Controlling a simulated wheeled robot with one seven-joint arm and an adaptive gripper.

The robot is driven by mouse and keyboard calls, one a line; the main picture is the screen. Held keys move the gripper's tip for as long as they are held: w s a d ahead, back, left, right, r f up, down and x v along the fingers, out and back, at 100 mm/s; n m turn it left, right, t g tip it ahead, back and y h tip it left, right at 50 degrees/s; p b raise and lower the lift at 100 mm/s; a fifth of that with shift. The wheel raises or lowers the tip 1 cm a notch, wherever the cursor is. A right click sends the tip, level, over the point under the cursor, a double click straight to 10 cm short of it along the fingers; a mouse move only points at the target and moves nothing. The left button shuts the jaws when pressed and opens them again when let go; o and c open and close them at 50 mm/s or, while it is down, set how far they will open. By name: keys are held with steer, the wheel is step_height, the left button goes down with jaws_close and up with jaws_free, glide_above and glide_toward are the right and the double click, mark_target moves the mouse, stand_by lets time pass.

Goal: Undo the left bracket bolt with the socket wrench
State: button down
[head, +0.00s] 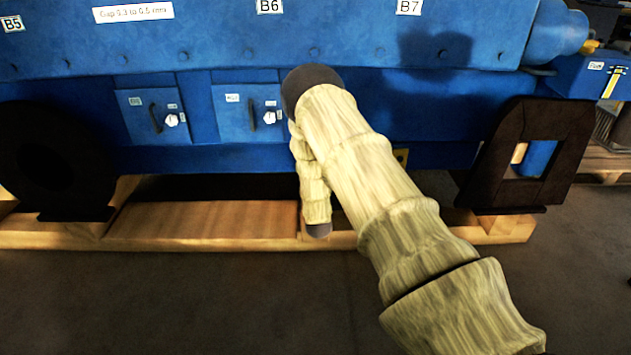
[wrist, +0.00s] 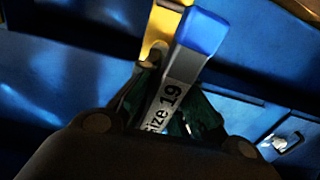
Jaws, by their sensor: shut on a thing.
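No bolt can be made out. In the head view my pale-sleeved arm hides the gripper and the wrench. A small yellow patch (head: 401,157) shows just right of the arm, low on the blue engine.
The blue engine (head: 440,110) fills the back, with labels B5, B6 and B7 and small latched doors (head: 150,117). Dark supports (head: 482,165) stand on a wooden pallet (head: 200,222). A latch (wrist: 283,140) lies at the wrist view's right. The floor in front is clear.

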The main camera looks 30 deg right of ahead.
steer(key=m, duration=0.4)
steer(key=shift+d, duration=0.1)
steer(key=shift+m+b, duration=0.3)
steer(key=shift+m, duration=0.8)
steer(key=shift+w, duration=0.1)
steer(key=shift+w+d, duration=0.35)
steer(key=shift+w, duration=0.2)
steer(key=shift+a+r+n, duration=0.1)
steer(key=shift+n, duration=0.4)
steer(key=shift+s, duration=0.15)
